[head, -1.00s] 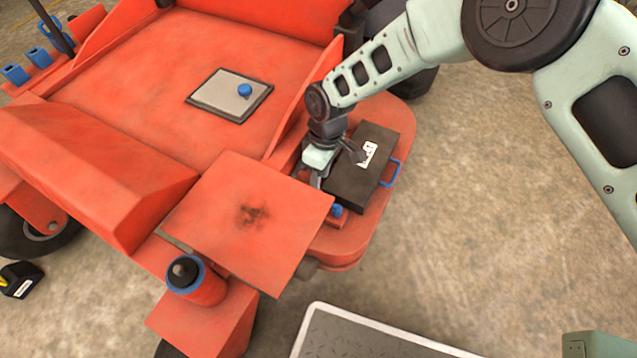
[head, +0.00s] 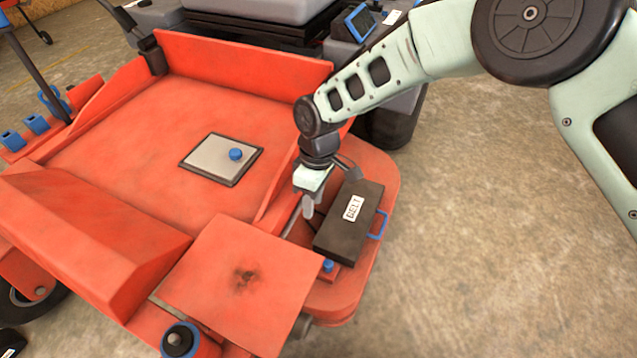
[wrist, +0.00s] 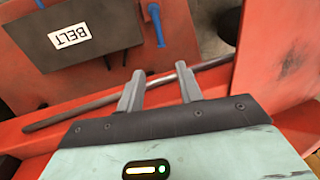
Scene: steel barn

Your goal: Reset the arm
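My gripper (head: 309,207) hangs at the left side of a dark box labelled BELT (head: 341,238), above the red deck. In the wrist view my gripper (wrist: 160,84) shows two grey fingers spread apart with nothing between them. A thin grey rod (wrist: 75,113) runs behind the fingers there; I see no grip on it. The dark box also shows at the top left of the wrist view (wrist: 100,56).
The box has a blue handle (head: 380,223) on its right. A blue knob (head: 328,265) is near its front. A red square plate (head: 243,285) lies front left. A grey panel with a blue knob (head: 212,163) sits on the red platform. Concrete floor is clear at right.

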